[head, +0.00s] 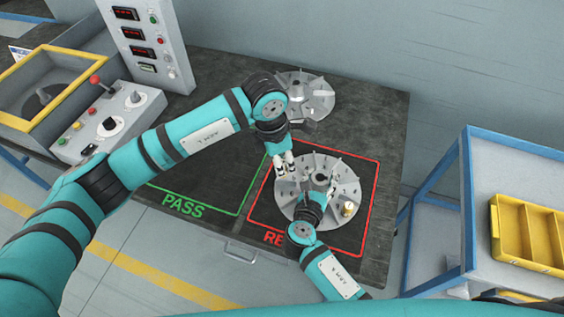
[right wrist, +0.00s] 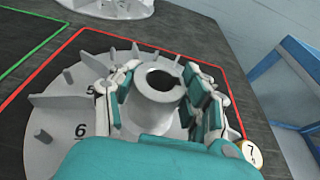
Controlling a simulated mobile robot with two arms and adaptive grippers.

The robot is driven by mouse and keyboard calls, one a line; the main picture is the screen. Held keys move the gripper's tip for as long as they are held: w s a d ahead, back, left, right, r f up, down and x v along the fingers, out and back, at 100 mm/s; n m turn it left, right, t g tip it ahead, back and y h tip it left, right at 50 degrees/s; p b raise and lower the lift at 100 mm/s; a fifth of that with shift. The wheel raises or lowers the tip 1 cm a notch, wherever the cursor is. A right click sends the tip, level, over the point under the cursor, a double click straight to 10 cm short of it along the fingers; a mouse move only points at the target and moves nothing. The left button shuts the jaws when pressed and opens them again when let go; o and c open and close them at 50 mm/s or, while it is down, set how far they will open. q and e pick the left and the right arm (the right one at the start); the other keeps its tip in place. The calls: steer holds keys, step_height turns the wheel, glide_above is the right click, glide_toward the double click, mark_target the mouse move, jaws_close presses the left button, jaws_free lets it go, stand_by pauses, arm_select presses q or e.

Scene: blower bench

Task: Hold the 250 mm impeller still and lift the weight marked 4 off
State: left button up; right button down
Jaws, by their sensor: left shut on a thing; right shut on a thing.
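The large grey bladed impeller (head: 345,180) lies inside the red-framed area, with numbers 5 and 6 readable on its disc in the right wrist view (right wrist: 65,155). My right gripper (head: 318,192) is shut on its central hub (right wrist: 158,95), a finger on each side. My left gripper (head: 284,169) is shut on a small weight, mostly hidden by the fingers, at the impeller's upper left; its mark cannot be read. A brass weight with a pale top (head: 349,208) sits at the impeller's right rim; its mark looks like a 7 in the right wrist view (right wrist: 251,153).
A smaller impeller (head: 312,97) lies at the back of the bench. The green PASS area (head: 183,205) is clear. A control panel (head: 110,120) stands left. A blue-framed cart with a yellow bin (head: 525,235) stands to the right, apart from the bench.

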mark_target(284, 162)
arm_select(q)
steer(key=shift+r, duration=1.7)
arm_select(e)
steer(key=shift+s+a+f, duration=0.1)
steer(key=shift+s+f, duration=0.1)
steer(key=shift+f, duration=0.15)
steer(key=c, duration=1)
jaws_free()
steer(key=o, duration=0.5)
steer(key=shift+w+r, duration=0.1)
steer(key=shift+r, duration=0.05)
steer(key=shift+c, duration=0.2)
steer(key=shift+r, duration=0.1)
